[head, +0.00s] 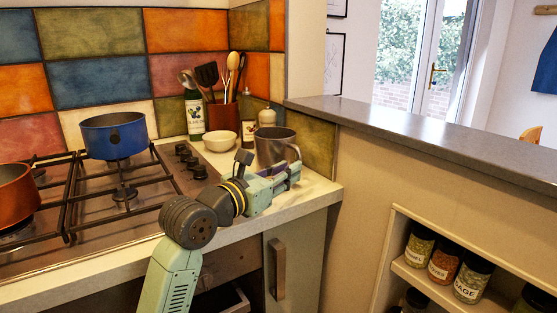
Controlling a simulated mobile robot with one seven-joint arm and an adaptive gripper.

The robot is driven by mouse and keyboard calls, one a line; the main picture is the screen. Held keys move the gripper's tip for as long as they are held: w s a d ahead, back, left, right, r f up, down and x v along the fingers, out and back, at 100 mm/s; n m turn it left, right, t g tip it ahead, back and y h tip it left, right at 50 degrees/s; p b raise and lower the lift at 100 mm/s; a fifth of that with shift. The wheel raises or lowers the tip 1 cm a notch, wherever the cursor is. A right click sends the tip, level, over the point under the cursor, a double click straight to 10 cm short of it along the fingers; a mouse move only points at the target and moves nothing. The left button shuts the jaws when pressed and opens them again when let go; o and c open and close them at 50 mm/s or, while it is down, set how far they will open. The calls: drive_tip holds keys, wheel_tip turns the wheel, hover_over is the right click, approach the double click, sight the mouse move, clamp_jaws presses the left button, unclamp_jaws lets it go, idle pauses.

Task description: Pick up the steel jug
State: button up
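The steel jug (275,146) stands upright on the pale counter at the right end, with its handle turned to the right. It is a grey metal vessel with an open top, and its lower part is hidden behind my gripper. My gripper (288,174) is at the end of my pale green arm, low in front of the jug in the picture. It overlaps the jug's base in this view; I cannot tell whether it touches it. The fingers are small and partly merged, so their opening is unclear.
A raised grey ledge (420,126) bounds the right. A blue pot (115,138) sits on the hob.

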sight(299, 159)
drive_tip(key=p+x, duration=0.1)
drive_tip(key=x, duration=0.3)
drive_tip(key=shift+w+d+r+p, duration=0.15)
drive_tip(key=shift+p, duration=0.25)
drive_tip(key=shift+w+d, duration=0.25)
drive_tip(key=shift+w, duration=0.05)
drive_tip(key=shift+c, duration=0.3)
clamp_jaws()
drive_tip(key=shift+a, duration=0.1)
